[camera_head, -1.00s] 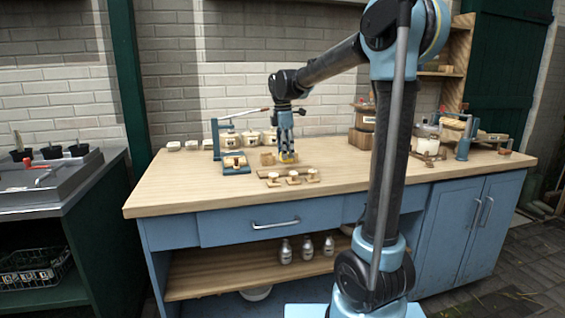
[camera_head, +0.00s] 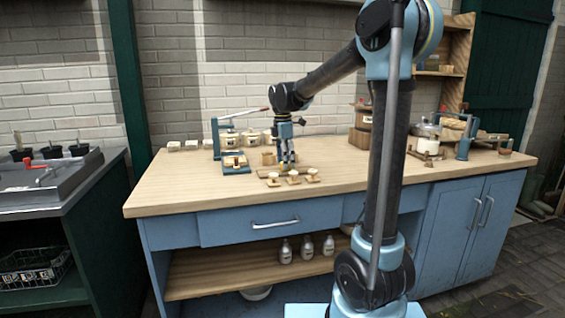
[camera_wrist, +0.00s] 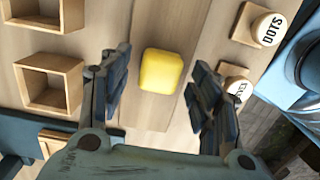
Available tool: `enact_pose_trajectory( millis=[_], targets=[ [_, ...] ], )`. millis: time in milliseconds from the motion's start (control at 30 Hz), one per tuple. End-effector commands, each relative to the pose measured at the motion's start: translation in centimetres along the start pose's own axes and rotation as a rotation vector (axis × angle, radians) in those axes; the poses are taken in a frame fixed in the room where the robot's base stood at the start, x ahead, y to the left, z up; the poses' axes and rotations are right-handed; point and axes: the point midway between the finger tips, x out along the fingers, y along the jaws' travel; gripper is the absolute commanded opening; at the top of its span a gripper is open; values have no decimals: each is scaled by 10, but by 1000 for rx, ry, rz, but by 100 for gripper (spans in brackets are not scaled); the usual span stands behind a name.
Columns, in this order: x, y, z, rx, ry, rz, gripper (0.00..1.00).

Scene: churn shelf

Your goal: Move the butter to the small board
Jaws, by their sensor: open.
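The butter is a yellow block (camera_wrist: 161,71) in the wrist view, lying on a pale wooden surface. My gripper (camera_wrist: 157,75) is open, with one dark finger on each side of the butter and gaps visible between them. In the head view my gripper (camera_head: 287,163) points down low over the worktop, behind the row of small wooden stamps. The butter is mostly hidden by the fingers there.
Stamps, one marked DOTS (camera_wrist: 262,27), stand close to the right. Open wooden boxes (camera_wrist: 48,84) lie to the left. A blue-framed press (camera_head: 235,163) and jars are near the gripper in the head view. The worktop's (camera_head: 175,195) front left is clear.

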Motion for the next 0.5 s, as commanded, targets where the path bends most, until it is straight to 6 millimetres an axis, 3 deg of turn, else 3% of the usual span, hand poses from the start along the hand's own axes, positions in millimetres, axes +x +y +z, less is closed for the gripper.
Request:
enact_pose_trajectory(
  millis=[267, 500],
  targets=[
    [-11, 0, 0, 0, 0, 0, 57],
    [-52, 0, 1, 1, 0, 0, 57]
  ],
)
